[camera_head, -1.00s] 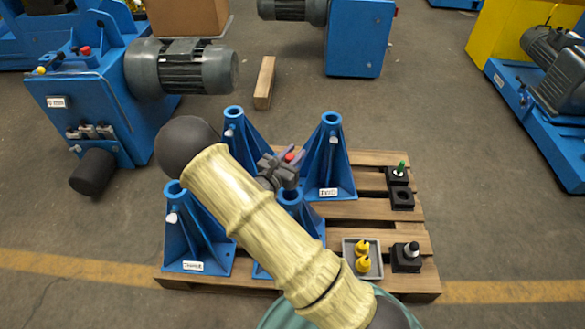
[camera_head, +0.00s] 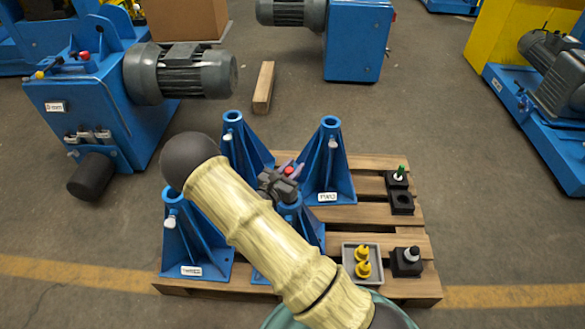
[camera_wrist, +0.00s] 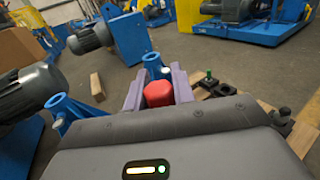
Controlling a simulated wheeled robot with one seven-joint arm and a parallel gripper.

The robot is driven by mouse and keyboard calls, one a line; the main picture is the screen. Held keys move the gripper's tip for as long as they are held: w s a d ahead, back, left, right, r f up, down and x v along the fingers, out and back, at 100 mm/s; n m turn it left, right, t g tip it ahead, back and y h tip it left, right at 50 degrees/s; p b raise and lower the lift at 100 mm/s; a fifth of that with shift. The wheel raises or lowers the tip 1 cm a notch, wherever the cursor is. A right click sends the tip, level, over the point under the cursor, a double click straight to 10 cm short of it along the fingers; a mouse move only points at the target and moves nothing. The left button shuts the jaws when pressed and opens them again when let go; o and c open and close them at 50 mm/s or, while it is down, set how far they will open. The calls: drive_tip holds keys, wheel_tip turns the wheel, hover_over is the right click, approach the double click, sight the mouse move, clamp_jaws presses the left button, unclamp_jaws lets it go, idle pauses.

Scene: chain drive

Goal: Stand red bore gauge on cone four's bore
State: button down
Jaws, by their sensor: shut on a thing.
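My gripper (camera_head: 284,170) is shut on the red bore gauge (camera_head: 289,170). In the wrist view the red top of the gauge (camera_wrist: 158,93) sits between the purple fingers; its lower part is hidden. The gripper is right above the front right blue cone (camera_head: 308,222), apparently cone four, whose label is hidden behind my arm. Whether the gauge touches this cone's bore, I cannot tell. The other blue cones stand around it: one at back left (camera_head: 243,150), cone two (camera_head: 325,175) at back right and cone three (camera_head: 190,240) at front left.
The cones stand on a wooden pallet (camera_head: 370,215). On its right are a green-topped gauge (camera_head: 400,172) in a black block, an empty black block (camera_head: 402,203), a pale-topped gauge (camera_head: 412,253) in a block, and a grey tray (camera_head: 347,268) with yellow gauges.

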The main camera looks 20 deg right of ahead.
drive_tip(key=shift+f, duration=0.5)
drive_tip(key=c, duration=1.2)
unclamp_jaws()
drive_tip(key=shift+o, duration=0.2)
drive_tip(key=shift+w+r, duration=0.1)
drive_tip(key=shift+r, duration=0.1)
drive_tip(key=p+v, duration=0.1)
drive_tip(key=v, duration=1.1)
drive_tip(key=shift+r+p, duration=0.3)
drive_tip(key=shift+r, duration=0.05)
